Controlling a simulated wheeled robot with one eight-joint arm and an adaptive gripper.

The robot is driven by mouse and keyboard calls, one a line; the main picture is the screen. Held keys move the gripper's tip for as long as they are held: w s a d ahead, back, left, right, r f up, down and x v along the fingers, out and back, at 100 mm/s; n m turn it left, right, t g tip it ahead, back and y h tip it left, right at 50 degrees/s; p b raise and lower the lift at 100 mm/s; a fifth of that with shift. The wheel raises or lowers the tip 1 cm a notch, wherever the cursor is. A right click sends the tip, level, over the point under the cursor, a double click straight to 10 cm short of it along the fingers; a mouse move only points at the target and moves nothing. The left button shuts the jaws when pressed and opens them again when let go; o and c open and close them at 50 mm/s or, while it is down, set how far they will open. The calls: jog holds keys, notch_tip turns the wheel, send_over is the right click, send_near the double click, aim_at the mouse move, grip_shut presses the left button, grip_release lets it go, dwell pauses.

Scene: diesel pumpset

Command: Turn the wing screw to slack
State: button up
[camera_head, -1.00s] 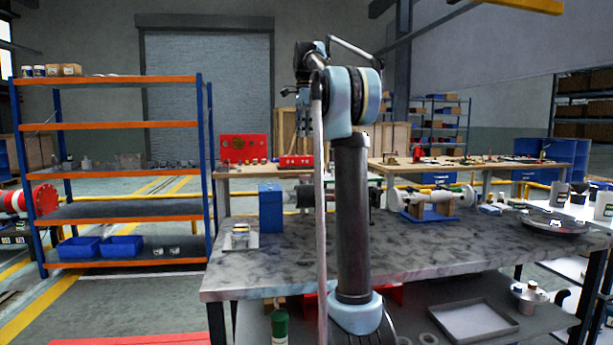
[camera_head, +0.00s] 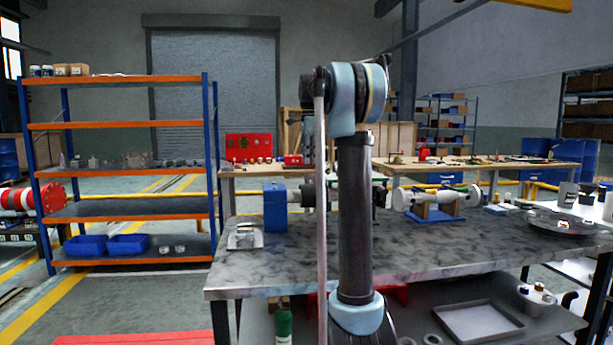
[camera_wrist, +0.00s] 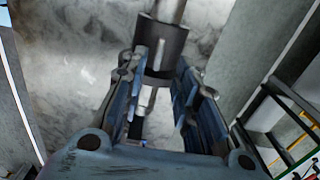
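In the wrist view my gripper (camera_wrist: 158,85) has its two fingers apart, with a gap between them. A dark cylindrical collar (camera_wrist: 163,46) on a paler shaft (camera_wrist: 171,9) lies beyond and between the fingertips. A thin pale pin (camera_wrist: 148,101) shows in the gap below the collar. I cannot tell whether it is the wing screw, nor whether a finger touches anything. A blue block (camera_head: 275,208) and a dark cylindrical part (camera_head: 308,195) show left of the arm.
The grey workbench (camera_head: 450,256) carries a white cylindrical unit on a blue stand (camera_head: 435,216) to the right and a round tray (camera_head: 562,226) at its right end. An orange-and-blue shelf rack (camera_head: 130,126) stands at left. The bench front is mostly clear.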

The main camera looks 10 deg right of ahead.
aim_at(309, 179)
jog(key=shift+f, duration=3.2)
jog(key=shift+c, duration=0.3)
